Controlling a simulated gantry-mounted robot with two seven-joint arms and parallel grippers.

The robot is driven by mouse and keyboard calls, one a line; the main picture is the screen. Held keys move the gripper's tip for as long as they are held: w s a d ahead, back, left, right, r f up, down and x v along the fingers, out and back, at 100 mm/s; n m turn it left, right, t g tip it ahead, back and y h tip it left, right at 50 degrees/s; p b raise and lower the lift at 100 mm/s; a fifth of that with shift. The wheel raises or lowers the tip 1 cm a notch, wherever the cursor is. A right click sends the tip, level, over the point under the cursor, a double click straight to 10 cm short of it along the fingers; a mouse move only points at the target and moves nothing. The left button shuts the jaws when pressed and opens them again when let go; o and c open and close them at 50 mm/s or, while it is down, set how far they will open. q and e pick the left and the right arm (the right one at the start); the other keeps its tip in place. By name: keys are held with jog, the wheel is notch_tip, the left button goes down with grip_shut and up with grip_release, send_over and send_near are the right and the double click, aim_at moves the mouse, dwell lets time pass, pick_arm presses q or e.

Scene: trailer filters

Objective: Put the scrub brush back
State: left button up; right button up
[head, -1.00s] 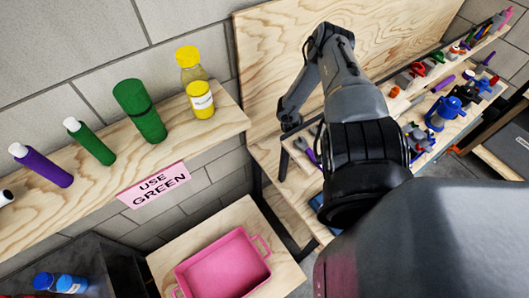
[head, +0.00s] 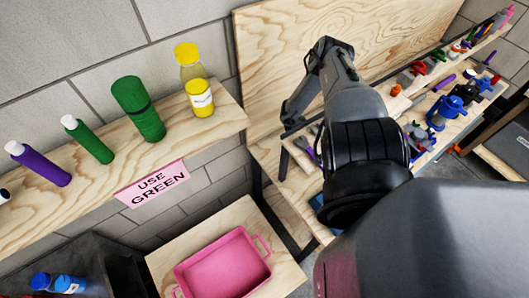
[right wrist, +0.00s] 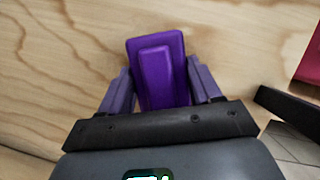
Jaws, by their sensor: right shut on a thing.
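A purple block with a raised rectangular middle, which looks like the scrub brush (right wrist: 160,70), is in the right wrist view. My right gripper (right wrist: 158,76) is shut on it, with one finger on each side. Bare plywood lies behind it, and I cannot tell whether the brush touches the wood. In the head view my right arm reaches over the wooden workbench, and its fingertips and the brush cannot be made out there. My left gripper is not in view.
The workbench at right carries several tools and a blue clamp-like item (head: 446,110). A shelf (head: 60,217) holds several bottles, with a pink "USE GREEN" sign (head: 152,187) below. A pink tray (head: 222,266) sits on a low wooden surface. A red item (right wrist: 309,58) is at the wrist view's right.

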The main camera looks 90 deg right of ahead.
jog(key=o, duration=1.2)
jog(key=shift+f, duration=0.1)
